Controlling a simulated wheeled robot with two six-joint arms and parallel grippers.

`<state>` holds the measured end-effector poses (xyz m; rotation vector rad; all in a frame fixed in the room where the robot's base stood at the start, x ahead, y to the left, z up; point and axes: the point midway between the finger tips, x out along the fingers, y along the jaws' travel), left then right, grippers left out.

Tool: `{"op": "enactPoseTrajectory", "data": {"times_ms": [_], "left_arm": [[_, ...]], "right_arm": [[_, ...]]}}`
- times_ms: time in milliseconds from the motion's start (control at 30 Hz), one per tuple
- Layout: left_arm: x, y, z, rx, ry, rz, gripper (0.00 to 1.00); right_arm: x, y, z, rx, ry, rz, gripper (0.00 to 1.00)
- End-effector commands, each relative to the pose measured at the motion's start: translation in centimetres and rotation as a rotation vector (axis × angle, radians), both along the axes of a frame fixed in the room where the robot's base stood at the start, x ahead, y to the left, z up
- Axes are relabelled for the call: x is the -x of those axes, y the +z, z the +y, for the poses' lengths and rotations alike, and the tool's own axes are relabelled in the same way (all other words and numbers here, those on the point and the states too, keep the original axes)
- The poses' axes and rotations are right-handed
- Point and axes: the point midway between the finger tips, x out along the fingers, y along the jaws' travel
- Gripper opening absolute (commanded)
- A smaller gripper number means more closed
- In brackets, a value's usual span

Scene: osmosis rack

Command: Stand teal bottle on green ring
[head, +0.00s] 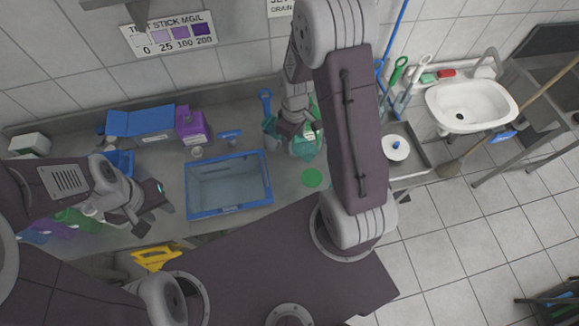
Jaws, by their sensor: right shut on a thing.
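The teal bottle (304,149) shows at the end of my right gripper (291,132), partly hidden by the gripper and my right arm. My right gripper is shut on it, above the steel counter. The green ring (312,178) shows as a flat green round mark on the counter, just below the bottle in the picture and right of the blue-rimmed basin. My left gripper (158,207) is over the left part of the counter, well away from the bottle. Its finger gap is not clear.
A blue-rimmed basin (189,207) is set in the counter between my grippers. A purple box (191,126), a blue tray (139,120) and a blue brush (266,102) stand along the back. A white round dish (395,148) and a sink (472,104) are at right.

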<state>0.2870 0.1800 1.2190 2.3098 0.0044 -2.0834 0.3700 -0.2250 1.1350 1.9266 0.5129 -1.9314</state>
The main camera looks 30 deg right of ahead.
Motion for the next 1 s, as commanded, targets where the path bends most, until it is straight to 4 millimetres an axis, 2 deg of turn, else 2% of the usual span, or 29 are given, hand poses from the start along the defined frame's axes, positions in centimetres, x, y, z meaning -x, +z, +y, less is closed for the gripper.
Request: {"op": "enactPoseTrajectory", "data": {"times_ms": [333,467,567,700,900,1000], "left_arm": [[0.0,-0.1,0.0,0.0,0.0,0.0,0.36],[0.0,-1.6,0.0,0.0,0.0,0.0,0.36],[0.0,-4.0,0.0,0.0,0.0,0.0,0.36],[0.0,-9.5,0.0,0.0,0.0,0.0,0.36],[0.0,-15.2,0.0,0.0,0.0,0.0,0.36],[0.0,-16.7,0.0,0.0,0.0,0.0,0.36]], "right_arm": [[-0.2,0.0,-0.1,0.002,0.005,-0.006,0.0],[-0.2,-1.5,-0.1,0.002,0.004,-0.006,0.0],[-0.1,-3.9,-0.1,0.002,0.003,-0.005,0.0],[-0.3,-7.8,1.2,0.002,-0.145,-0.008,0.0],[-0.3,-11.3,2.9,0.001,-0.376,-0.008,0.0],[-0.2,-12.1,3.5,0.001,-0.458,-0.006,0.0]]}}
